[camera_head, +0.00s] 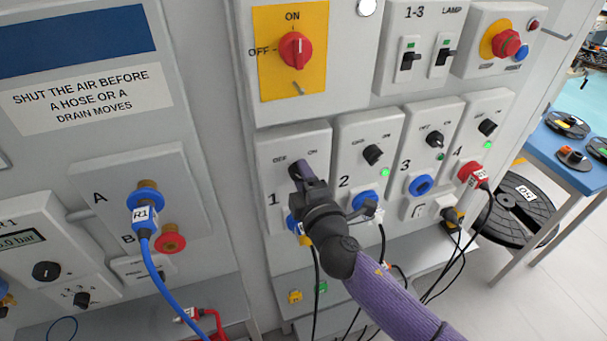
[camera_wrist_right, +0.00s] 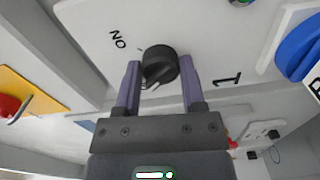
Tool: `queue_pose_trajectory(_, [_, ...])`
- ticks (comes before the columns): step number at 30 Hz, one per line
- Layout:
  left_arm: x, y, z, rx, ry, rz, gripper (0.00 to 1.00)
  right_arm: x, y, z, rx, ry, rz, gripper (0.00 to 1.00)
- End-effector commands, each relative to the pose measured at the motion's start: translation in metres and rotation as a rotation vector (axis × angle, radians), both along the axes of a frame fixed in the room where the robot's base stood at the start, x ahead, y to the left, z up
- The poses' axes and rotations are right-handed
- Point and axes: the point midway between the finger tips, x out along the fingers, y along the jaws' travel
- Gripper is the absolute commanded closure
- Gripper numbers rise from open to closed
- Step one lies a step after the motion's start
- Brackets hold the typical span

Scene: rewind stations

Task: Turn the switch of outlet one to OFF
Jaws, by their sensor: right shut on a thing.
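The outlet one panel (camera_head: 270,150) is a light grey plate with a "1" and OFF and ON marks at its top. Its switch, a round black knob (camera_wrist_right: 160,60), shows in the right wrist view with ON printed beside it. My right gripper (camera_head: 300,168) reaches this switch from below and covers most of it in the head view. In the right wrist view, its two purple fingers (camera_wrist_right: 160,85) stand on either side of the knob and are shut on it. I cannot tell which mark the knob points to. My left gripper is not in view.
To the right are outlet two's knob (camera_head: 373,154), outlet three's knob (camera_head: 434,138) and outlet four's knob (camera_head: 488,127). A red main switch (camera_head: 295,50) on a yellow plate sits above. Cables hang below the outlets. A blue table (camera_head: 556,153) stands at the right.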

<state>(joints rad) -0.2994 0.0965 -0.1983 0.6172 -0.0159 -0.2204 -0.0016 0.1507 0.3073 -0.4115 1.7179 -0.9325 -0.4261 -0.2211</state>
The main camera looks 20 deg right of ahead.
Motion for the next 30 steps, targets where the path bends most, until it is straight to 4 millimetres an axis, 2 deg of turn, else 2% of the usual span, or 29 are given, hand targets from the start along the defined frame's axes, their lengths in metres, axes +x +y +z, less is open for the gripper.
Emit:
queue_pose_trajectory(9, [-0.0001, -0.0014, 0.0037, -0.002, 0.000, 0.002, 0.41, -0.0001, 0.0005, 0.0001, -0.106, -0.003, 0.001, 1.00])
queue_pose_trajectory(25, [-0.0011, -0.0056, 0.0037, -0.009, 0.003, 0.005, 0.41, -0.0002, 0.0006, -0.0006, -0.127, -0.003, 0.001, 1.00])
queue_pose_trajectory(26, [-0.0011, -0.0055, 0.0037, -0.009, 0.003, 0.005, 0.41, -0.0002, 0.0006, -0.0006, -0.127, -0.002, 0.001, 0.46])
queue_pose_trajectory(30, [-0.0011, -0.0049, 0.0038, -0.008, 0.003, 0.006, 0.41, -0.0002, 0.0004, -0.0005, -0.126, -0.003, 0.001, 0.17])
